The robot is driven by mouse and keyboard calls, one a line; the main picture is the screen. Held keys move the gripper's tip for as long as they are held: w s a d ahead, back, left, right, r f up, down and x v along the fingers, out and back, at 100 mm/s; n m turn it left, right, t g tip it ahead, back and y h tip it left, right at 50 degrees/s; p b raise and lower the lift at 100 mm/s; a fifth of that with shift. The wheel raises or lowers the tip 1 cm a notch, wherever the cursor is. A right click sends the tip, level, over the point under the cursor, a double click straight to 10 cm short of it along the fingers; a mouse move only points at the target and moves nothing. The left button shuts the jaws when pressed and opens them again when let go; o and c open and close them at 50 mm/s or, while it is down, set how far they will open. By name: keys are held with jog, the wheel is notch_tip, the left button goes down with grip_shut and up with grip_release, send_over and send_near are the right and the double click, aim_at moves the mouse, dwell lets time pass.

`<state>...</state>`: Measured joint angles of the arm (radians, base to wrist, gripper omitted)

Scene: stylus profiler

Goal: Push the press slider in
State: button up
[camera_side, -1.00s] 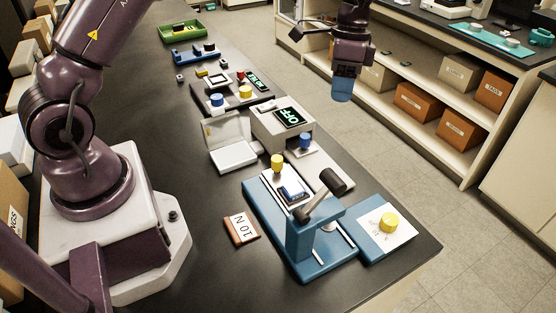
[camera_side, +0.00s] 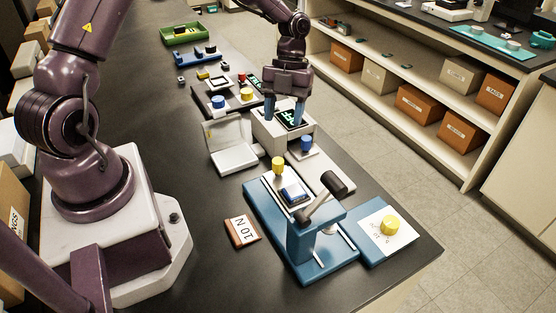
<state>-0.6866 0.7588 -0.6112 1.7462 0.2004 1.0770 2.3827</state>
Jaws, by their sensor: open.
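The blue press (camera_side: 322,250) stands on the near part of the bench, with a dark cylindrical-headed lever (camera_side: 322,198) at its front. Its light slider plate (camera_side: 270,183) sticks out at the back of the press, with a yellow knob (camera_side: 278,164) at its far end. A small blue and white block (camera_side: 293,192) sits on the plate. My gripper (camera_side: 284,116) points down with two blue fingers apart and nothing visible between them. It is over the grey box with the green display, beyond the slider, and not touching the slider.
The grey display box (camera_side: 268,130) stands under my gripper, with a blue knob (camera_side: 307,143) beside it. An open white case (camera_side: 232,152) is to its left.

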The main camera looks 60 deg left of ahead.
aim_at(278, 160)
jog(key=x, duration=1.1)
